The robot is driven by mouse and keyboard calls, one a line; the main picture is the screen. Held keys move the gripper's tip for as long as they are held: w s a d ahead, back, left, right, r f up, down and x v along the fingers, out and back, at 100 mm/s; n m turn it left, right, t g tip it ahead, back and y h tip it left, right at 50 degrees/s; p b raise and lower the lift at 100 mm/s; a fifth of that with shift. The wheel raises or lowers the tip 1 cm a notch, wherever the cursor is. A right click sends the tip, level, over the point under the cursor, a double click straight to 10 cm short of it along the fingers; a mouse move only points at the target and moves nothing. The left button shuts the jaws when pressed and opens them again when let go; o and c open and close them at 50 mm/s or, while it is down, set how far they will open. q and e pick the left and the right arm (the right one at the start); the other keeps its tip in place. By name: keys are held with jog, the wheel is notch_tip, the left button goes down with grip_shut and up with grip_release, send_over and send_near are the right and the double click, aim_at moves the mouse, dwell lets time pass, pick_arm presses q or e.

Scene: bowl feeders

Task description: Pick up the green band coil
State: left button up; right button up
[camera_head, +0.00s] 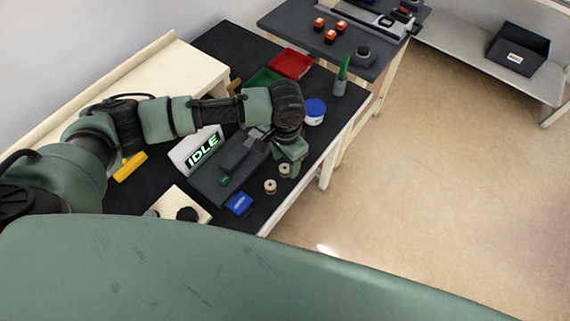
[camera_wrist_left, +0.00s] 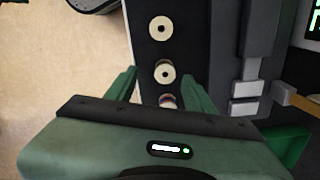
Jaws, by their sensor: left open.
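Several small coils with pale tops and dark centre holes stand in a row near the table's edge. In the head view, one coil (camera_head: 270,186) and a second coil (camera_head: 284,170) show below my left gripper (camera_head: 290,152). The left wrist view shows a far coil (camera_wrist_left: 161,28), a middle coil (camera_wrist_left: 164,72), and a third coil (camera_wrist_left: 168,99) partly hidden by the gripper body. My left gripper (camera_wrist_left: 160,84) is open and empty above the row, its fingers either side of the middle and third coils. I cannot tell which coil has the green band. My right gripper is out of view.
A grey machine (camera_head: 233,160) with an "IDLE" sign (camera_head: 203,149) stands beside the coils. A blue box (camera_head: 239,204), a blue-and-white tub (camera_head: 315,110), a red tray (camera_head: 291,63) and a green tray (camera_head: 263,79) are also on the dark table. Floor lies beyond its edge.

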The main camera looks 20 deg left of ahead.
aim_at(284, 168)
pick_arm(q)
jog(key=f, duration=0.2)
jog(key=f+p, duration=0.1)
jog(key=f, duration=0.1)
jog(key=shift+w+a, duration=0.25)
jog(key=shift+f, duration=0.6)
jog(key=c, duration=0.3)
grip_shut()
jog(key=shift+r, duration=0.1)
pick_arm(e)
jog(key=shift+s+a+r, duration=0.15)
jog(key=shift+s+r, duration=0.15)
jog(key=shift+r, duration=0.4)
pick_arm(q)
jog(key=shift+r, duration=0.1)
